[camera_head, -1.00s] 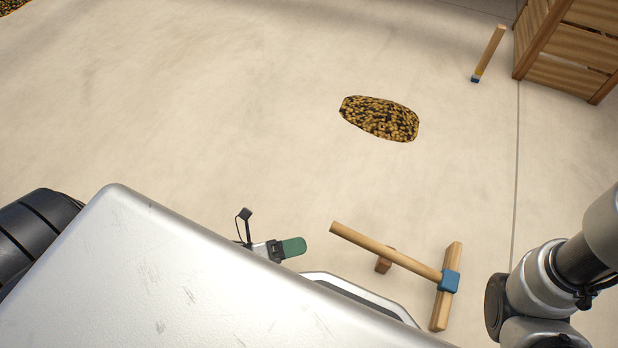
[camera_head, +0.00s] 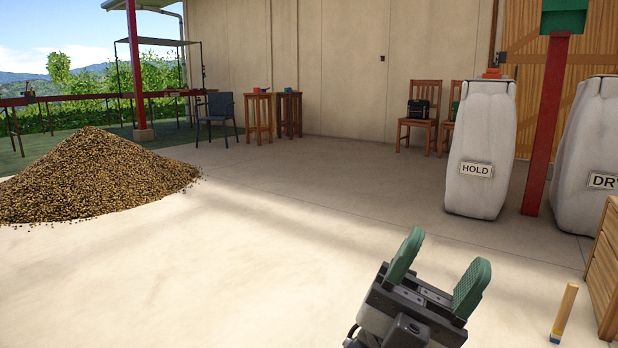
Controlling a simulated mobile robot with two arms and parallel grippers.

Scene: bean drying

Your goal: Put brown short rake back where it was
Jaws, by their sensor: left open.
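The short rake with the wooden handle and blue joint is not in view now. My left gripper (camera_head: 446,254) rises from the bottom edge, right of centre. Its two green finger pads stand apart with nothing between them. My right gripper is not in view. A short wooden stick with a blue end (camera_head: 565,313) stands at the lower right, to the right of my left gripper and apart from it. I cannot tell whether it belongs to a rake.
A large pile of beans (camera_head: 95,180) lies at the left. A bag marked HOLD (camera_head: 480,140) and one marked DRY (camera_head: 590,140) stand at the right, with a red post (camera_head: 548,130) between. A wooden crate (camera_head: 605,270) is at the right edge. The middle floor is clear.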

